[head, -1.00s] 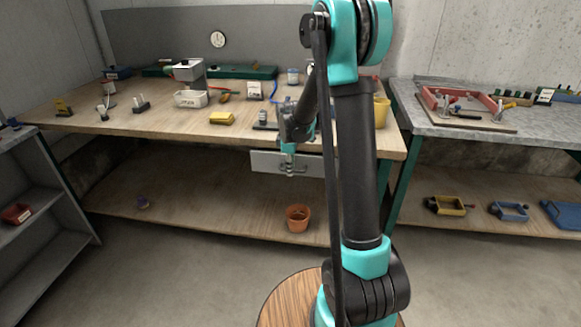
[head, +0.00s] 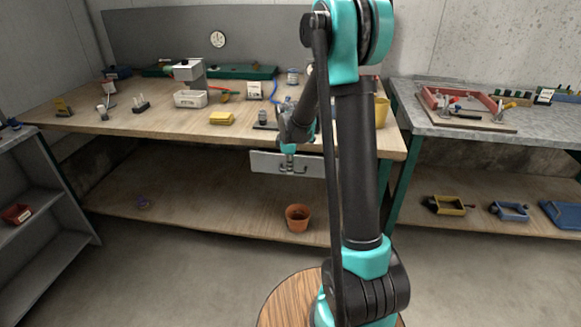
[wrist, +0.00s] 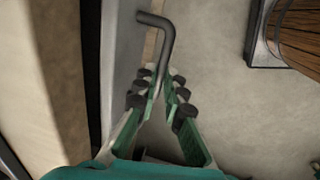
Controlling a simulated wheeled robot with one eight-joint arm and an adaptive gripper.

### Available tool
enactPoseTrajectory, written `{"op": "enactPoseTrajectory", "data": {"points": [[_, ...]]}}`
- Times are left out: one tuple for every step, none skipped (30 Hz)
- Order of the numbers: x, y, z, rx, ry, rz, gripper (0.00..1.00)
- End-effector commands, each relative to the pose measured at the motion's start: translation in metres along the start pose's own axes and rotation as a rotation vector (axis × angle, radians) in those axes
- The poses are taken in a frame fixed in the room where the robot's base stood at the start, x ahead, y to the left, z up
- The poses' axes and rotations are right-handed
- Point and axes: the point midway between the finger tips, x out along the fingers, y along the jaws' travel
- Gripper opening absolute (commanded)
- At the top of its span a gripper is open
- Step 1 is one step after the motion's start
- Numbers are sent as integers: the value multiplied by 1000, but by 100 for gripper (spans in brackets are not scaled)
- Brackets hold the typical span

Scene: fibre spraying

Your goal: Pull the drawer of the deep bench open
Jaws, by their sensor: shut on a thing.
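The deep bench (head: 170,126) is the long wooden-topped bench at the back. Its drawer (head: 268,162) shows as a pale grey front under the bench top's front edge, partly hidden by my arm. My gripper (head: 289,166) is at the drawer front. In the wrist view the drawer's dark bent bar handle (wrist: 160,40) runs between the fingertips of my gripper (wrist: 162,84), which is shut on it. The drawer front (wrist: 120,60) stands just left of the fingers there. How far the drawer stands out from the bench is hard to tell.
A terracotta pot (head: 298,217) stands on the lower shelf below the drawer. A yellow block (head: 222,118) and a white bin (head: 190,99) are on the bench top. A grey-topped bench (head: 480,125) stands at right. The floor in front is clear.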

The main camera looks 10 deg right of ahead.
Motion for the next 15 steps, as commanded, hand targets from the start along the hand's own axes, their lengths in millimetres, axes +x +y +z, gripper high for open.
{"op": "enactPoseTrajectory", "data": {"points": [[-1,-6,0,-1,0,-2,0],[-2,-11,0,-2,0,-2,0],[-3,-17,0,-2,0,-2,0],[-4,-23,-1,-2,1,-2,0],[-5,-29,-1,-2,1,-2,0],[-7,-39,-1,-3,1,-2,0],[-9,-47,-1,-3,1,-2,0],[-10,-55,-1,-4,1,-2,0],[-12,-67,-1,-4,1,-2,0],[-14,-76,-1,-4,1,-2,0],[-16,-85,-1,-5,1,-2,0],[-18,-98,-2,-5,1,-2,0],[-20,-107,-2,-5,0,-2,0],[-22,-116,-2,-5,0,-2,0],[-24,-128,-2,-5,0,-2,0]]}}
